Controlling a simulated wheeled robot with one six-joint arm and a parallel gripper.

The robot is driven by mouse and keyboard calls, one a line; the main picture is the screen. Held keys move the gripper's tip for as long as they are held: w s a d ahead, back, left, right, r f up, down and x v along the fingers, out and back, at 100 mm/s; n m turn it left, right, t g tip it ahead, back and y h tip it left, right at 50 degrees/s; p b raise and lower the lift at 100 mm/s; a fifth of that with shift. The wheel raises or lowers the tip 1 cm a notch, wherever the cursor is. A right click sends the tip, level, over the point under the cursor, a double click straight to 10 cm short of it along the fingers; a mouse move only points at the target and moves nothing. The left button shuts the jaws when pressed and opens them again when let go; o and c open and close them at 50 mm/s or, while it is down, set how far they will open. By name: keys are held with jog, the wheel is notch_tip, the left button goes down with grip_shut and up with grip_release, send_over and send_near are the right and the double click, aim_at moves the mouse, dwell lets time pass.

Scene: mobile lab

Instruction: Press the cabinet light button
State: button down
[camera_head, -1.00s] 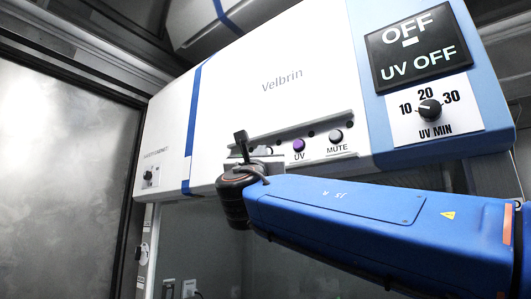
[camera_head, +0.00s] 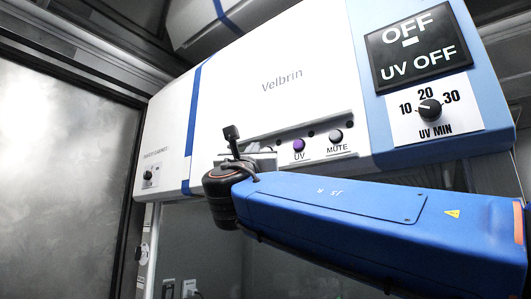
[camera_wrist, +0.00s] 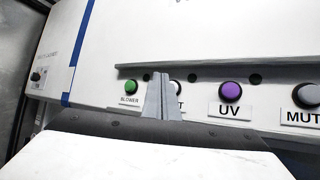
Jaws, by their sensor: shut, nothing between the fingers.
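The cabinet front carries a row of round buttons. In the wrist view, the light button (camera_wrist: 175,86) is pale, and my gripper covers part of it and most of its label, leaving a final "T" visible. My gripper (camera_wrist: 160,76) is shut and empty, its grey fingertips overlapping the gap between the green blower button (camera_wrist: 130,87) and the light button. I cannot tell whether the fingertips touch the panel. In the head view, my wrist hides the blower and light buttons.
The purple UV button (camera_wrist: 230,92) and grey MUTE button (camera_wrist: 306,95) are to the right; they also show in the head view as UV (camera_head: 299,145) and MUTE (camera_head: 336,136). A ledge (camera_wrist: 215,70) runs above the buttons. The display (camera_head: 418,46) reads "OFF" and "UV OFF".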

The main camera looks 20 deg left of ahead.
jog(key=s, duration=0.1)
jog(key=s+a, duration=0.1)
jog(key=s, duration=0.1)
jog(key=shift+s+a, duration=0.25)
jog(key=shift+s, duration=0.1)
dwell(0.8)
